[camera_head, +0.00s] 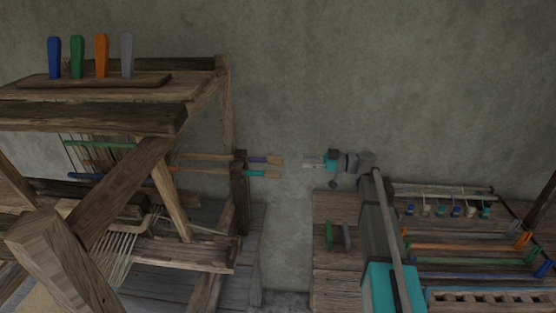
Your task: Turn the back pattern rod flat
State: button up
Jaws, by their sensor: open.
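Two pattern rods stick out to the right from the wooden loom (241,195), through its right post. The upper rod, which looks the farther back (257,159), has a purple band and a tan, paddle-like end. The lower rod (256,173) has a teal band and a tan end. I cannot tell for sure whether either lies flat or on edge. My gripper (308,163) is open and points left, at about the height of the upper rod. A gap of bare wall shows between its fingertips and the rod ends, and it holds nothing.
Blue, green, orange and grey pegs stand on a board (96,80) on the loom's top. At right, a wooden bench (330,275) bears a green and a grey piece, coloured rods and small spools. The grey wall (290,90) is behind; the space between loom and bench is clear.

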aim_at(275, 157)
jog(key=a, duration=1.1)
jog(key=shift+w, duration=0.2)
jog(key=shift+d, duration=0.1)
